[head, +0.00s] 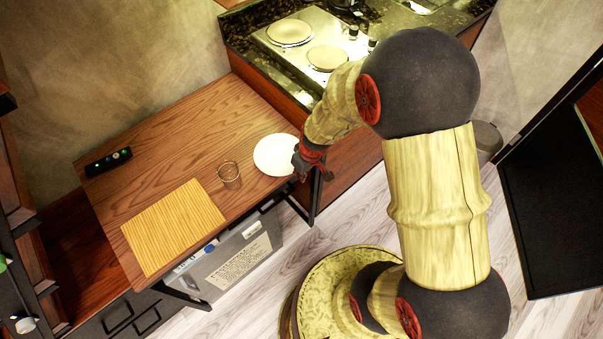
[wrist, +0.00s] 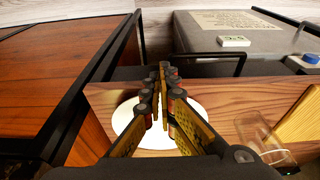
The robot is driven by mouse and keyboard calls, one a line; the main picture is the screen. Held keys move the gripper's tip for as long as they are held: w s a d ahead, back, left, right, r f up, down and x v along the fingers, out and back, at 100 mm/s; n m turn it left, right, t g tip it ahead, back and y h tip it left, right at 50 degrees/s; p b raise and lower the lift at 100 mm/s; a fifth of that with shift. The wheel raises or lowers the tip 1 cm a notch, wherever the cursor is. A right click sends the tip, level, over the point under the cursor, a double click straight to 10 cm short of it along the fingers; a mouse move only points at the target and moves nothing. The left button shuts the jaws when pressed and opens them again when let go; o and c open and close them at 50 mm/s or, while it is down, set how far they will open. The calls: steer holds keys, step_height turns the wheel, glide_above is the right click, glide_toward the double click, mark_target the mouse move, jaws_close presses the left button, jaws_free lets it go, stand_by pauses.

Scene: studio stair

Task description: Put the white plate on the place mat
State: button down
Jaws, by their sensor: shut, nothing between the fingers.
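The white plate (head: 272,153) lies flat on the wooden table near its right edge, and it also shows behind my fingers in the wrist view (wrist: 123,115). The place mat (head: 170,226), tan and striped, lies at the table's front left; a corner shows at the right of the wrist view (wrist: 303,124). My gripper (head: 309,168) is just right of the plate, at the table's edge. In the wrist view my gripper (wrist: 165,72) has its fingertips together with nothing between them. The fingers hide part of the plate, and whether they touch it cannot be told.
A clear glass (head: 229,175) stands between plate and mat. A dark remote (head: 108,161) lies at the table's far left. A grey bin (head: 235,255) is under the table. A counter with a stove (head: 312,43) stands behind. The table's back middle is clear.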

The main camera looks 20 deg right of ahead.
steer(key=s+d+r+p, duration=0.1)
steer(key=s+d, duration=0.2)
steer(key=s, duration=0.8)
steer(key=shift+s+d+r, duration=0.2)
steer(key=shift+d+r, duration=0.1)
steer(key=shift+d, duration=0.05)
steer(key=c, duration=2.6)
jaws_free()
